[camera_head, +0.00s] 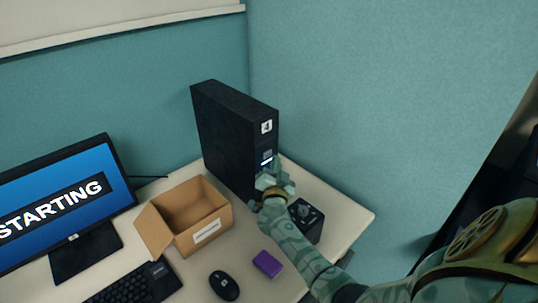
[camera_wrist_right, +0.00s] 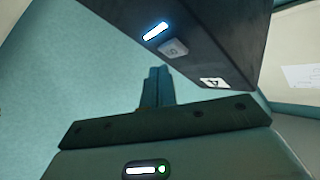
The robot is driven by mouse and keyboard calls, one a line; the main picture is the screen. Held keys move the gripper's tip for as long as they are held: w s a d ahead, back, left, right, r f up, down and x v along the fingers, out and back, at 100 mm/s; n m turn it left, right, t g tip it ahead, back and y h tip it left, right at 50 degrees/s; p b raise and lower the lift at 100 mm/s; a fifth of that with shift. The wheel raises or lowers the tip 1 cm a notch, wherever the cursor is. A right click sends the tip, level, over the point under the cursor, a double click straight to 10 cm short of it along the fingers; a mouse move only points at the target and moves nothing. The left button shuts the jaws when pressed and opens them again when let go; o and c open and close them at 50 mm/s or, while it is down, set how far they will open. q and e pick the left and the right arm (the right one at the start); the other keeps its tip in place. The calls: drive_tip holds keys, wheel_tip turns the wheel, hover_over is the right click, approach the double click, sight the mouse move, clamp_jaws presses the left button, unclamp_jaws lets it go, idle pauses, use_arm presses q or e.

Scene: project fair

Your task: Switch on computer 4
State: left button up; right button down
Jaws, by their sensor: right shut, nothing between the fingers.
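Computer 4 is a black tower (camera_head: 225,135) standing upright at the back corner of the desk, with a white "4" label (camera_head: 267,127) on its front. It also fills the upper right of the right wrist view (camera_wrist_right: 215,35). A white-blue light strip (camera_wrist_right: 155,32) glows on its front beside a small grey square button (camera_wrist_right: 173,48). The monitor (camera_head: 62,205) at the left reads "STARTING". My right gripper (camera_head: 274,166) is shut and empty, close in front of the tower; its closed fingers (camera_wrist_right: 158,88) point toward the front panel. I cannot tell whether they touch it. My left gripper is not in view.
An open cardboard box (camera_head: 190,222) stands left of my right arm. A dark box with a knob (camera_head: 305,218) sits right of it. A purple block (camera_head: 267,264), mouse (camera_head: 224,285) and keyboard (camera_head: 135,285) lie in front. Teal partition walls (camera_head: 370,90) close off the back and right.

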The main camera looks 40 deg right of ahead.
drive_tip(key=s+p, duration=0.3)
drive_tip(key=s, duration=0.3)
drive_tip(key=shift+d, duration=0.25)
